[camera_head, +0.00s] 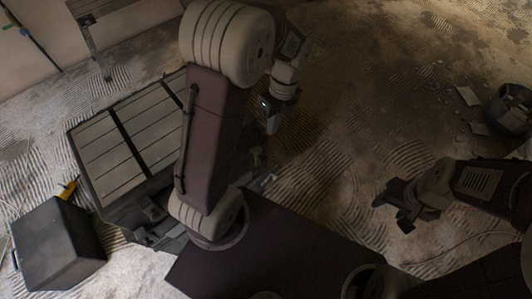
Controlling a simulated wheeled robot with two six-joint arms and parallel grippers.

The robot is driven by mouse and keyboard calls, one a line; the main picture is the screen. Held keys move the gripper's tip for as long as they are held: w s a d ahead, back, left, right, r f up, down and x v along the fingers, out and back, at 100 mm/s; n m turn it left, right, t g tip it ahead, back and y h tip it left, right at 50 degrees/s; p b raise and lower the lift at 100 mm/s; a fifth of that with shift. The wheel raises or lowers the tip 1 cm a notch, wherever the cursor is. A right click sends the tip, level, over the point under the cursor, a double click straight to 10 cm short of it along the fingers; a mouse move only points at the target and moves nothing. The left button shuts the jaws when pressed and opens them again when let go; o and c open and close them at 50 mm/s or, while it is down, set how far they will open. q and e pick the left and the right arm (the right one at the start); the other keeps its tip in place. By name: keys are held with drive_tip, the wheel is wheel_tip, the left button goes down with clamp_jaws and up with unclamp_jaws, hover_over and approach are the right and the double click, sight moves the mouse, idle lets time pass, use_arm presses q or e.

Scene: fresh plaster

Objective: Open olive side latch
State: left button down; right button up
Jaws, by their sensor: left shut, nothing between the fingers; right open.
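A large dark case (105,160) with a panelled lid and black straps lies on the floor at left. Its lid looks closed. My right gripper (391,208) is open and empty, low over the floor at right, well away from the case.
A black box (60,245) stands at lower left, with a yellow-handled tool (68,188) beside it. A dark bucket (510,112) with scraps near it is at right. A metal stand (92,32) is at upper left. The ridged, dusty floor is mostly clear at centre right.

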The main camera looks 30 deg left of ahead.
sight(264, 159)
use_arm(q)
drive_tip(key=s+f+b, duration=0.1)
drive_tip(key=f+b, duration=0.1)
drive_tip(key=f, duration=0.2)
drive_tip(key=f+b, duration=0.3)
drive_tip(key=f, duration=0.2)
drive_tip(key=s+a+f+b, duration=0.1)
drive_tip(key=f+b, duration=0.1)
drive_tip(key=f, duration=0.2)
drive_tip(key=shift+s+f, duration=0.3)
drive_tip(key=shift+f, duration=0.1)
use_arm(e)
wheel_tip(264, 159, down, 8)
drive_tip(key=shift+r, duration=0.25)
drive_tip(key=shift+r, duration=0.1)
